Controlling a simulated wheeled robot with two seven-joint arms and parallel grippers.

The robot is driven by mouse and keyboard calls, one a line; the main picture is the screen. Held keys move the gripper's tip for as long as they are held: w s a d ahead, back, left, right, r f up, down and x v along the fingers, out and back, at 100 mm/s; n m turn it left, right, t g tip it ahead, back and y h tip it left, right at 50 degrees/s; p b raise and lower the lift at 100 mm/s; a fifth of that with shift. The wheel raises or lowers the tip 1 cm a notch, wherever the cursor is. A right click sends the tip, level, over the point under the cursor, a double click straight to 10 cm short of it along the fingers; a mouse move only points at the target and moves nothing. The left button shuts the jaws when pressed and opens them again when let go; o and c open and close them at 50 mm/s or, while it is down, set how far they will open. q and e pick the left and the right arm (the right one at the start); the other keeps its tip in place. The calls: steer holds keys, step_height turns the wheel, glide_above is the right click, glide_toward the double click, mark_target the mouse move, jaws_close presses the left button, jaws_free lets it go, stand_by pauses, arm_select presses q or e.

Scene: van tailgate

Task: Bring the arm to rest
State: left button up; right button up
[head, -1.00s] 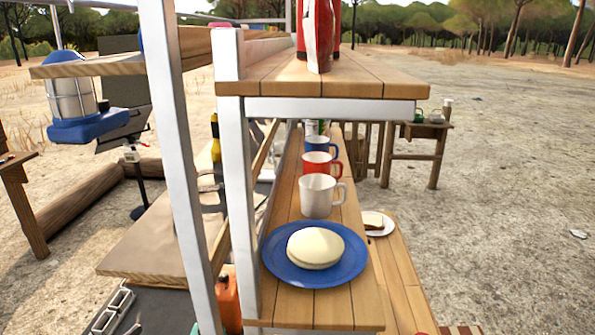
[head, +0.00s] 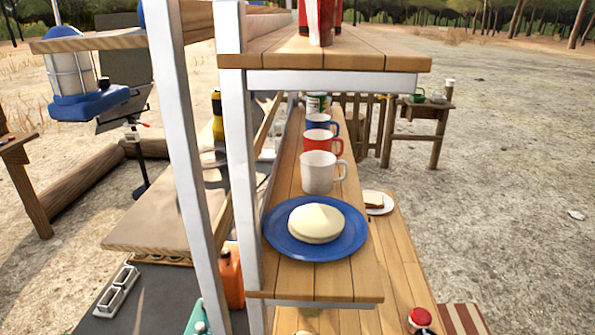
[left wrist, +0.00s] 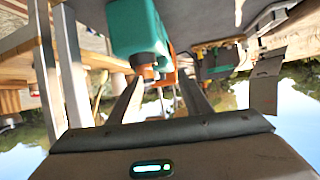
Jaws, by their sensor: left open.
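My left gripper (left wrist: 158,85) shows in the left wrist view, with its two fingers apart. The picture there is upside down. A teal container (left wrist: 138,30) appears beyond the fingers, with an orange part beside it; I see nothing clearly held. Neither gripper shows in the head view, and my right gripper is in no view.
In the head view, metal posts (head: 238,160) carry an upper wooden shelf (head: 340,55) and a lower one (head: 330,280). A blue plate (head: 290,248) with pale round bread and several mugs stand on the lower shelf. A lantern (head: 75,75) is at left.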

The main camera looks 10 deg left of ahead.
arm_select(q)
steer(key=s+d+f+g, duration=0.4)
steer(key=s+d+g, duration=0.15)
steer(key=s, duration=0.35)
steer(key=s+d+f+g, duration=0.4)
steer(key=s+d+f, duration=0.15)
steer(key=s, duration=0.25)
step_height(320, 180, down, 31)
steer(key=w+d+b, duration=0.1)
steer(key=d+b, duration=0.2)
steer(key=b, duration=0.3)
steer(key=s+f+b, duration=0.1)
steer(key=s+f, duration=0.2)
steer(key=f, duration=0.4)
steer(key=s+f+b, duration=0.1)
steer(key=s+f, duration=0.3)
steer(key=f, duration=0.3)
steer(key=s+a+f+m+b, duration=0.1)
steer(key=s+f+b, duration=0.1)
steer(key=s+f, duration=0.2)
step_height(320, 180, down, 3)
steer(key=shift+f, duration=0.1)
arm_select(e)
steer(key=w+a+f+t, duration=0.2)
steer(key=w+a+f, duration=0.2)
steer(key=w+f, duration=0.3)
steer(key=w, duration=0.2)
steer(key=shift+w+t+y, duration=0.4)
arm_select(q)
steer(key=shift+a, duration=0.1)
